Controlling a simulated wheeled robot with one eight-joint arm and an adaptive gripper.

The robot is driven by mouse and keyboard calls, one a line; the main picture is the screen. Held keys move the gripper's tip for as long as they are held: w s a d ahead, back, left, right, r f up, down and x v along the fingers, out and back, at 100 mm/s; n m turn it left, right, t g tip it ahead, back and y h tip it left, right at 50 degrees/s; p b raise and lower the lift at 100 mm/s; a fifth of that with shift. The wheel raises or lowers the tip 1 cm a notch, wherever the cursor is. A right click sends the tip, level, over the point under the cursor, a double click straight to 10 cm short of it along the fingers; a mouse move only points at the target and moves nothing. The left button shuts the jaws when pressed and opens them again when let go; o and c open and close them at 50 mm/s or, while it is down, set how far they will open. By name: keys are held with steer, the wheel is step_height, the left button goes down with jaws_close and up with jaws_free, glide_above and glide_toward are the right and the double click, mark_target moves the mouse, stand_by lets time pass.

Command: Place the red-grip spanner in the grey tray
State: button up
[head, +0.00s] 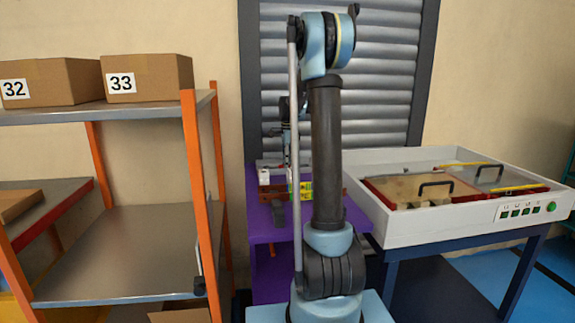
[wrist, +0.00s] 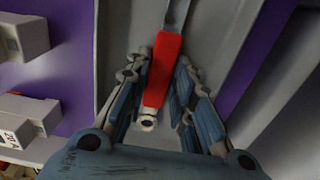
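The spanner's red grip (wrist: 163,68) is in the middle of the wrist view, and its grey shank runs up out of the picture. My gripper (wrist: 160,64) has one finger on each side of the red grip, and both appear to touch it. A grey tray (wrist: 118,35) lies below the spanner, with a raised side at the right. I cannot tell whether the spanner touches its floor. In the head view my arm hides most of the gripper, and I cannot make out the spanner or tray there.
The tray is on a purple table (head: 272,230), with pale blocky parts (wrist: 25,118) at the wrist view's left. A white bender machine (head: 440,222) stands close on the right. An orange-post shelf (head: 120,240) with boxes (head: 150,76) is on the left.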

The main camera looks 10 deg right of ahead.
steer(key=shift+o, duration=1.3)
step_height(320, 180, up, 12)
steer(key=shift+s, duration=0.1)
